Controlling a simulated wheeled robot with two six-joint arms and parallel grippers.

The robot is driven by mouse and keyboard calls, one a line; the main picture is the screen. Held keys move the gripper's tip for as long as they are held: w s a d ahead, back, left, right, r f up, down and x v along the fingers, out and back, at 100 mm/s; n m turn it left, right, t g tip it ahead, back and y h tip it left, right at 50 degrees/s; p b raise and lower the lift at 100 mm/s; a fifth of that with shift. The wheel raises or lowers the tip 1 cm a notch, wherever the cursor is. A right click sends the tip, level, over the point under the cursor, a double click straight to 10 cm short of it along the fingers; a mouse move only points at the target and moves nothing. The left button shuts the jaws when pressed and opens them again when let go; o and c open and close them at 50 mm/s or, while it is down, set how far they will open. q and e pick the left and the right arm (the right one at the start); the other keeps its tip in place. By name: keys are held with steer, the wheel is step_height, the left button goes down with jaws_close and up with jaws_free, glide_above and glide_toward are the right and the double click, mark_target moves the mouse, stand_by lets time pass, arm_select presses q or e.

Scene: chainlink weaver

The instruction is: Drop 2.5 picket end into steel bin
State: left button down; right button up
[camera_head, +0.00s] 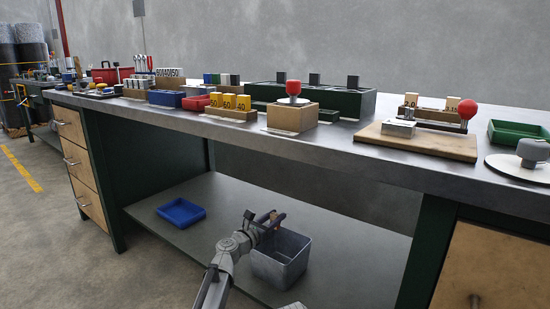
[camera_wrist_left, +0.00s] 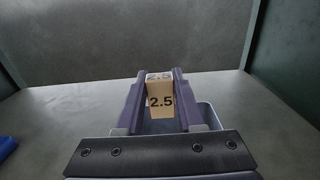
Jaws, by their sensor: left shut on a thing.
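My left gripper (camera_head: 268,222) reaches under the workbench and is shut on the 2.5 picket end. In the left wrist view, the picket end (camera_wrist_left: 160,101) is a small tan block marked 2.5, held between the two fingers (camera_wrist_left: 160,88). In the head view it is too small to make out clearly. The steel bin (camera_head: 283,262) is an open grey box on the lower shelf, just below and beside the gripper. In the wrist view part of the bin (camera_wrist_left: 206,115) shows behind and under the fingers.
The bin stands on the dark lower shelf (camera_head: 345,265), with the workbench top (camera_head: 340,143) above. A blue tray (camera_head: 181,211) lies on the shelf to the left. The shelf right of the bin is clear. Blocks and fixtures line the bench top.

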arm_select(q)
steer(key=shift+c, duration=2.2)
jaws_free()
steer(key=v, duration=0.7)
steer(key=shift+s+a, duration=0.25)
steer(key=shift+s, duration=0.05)
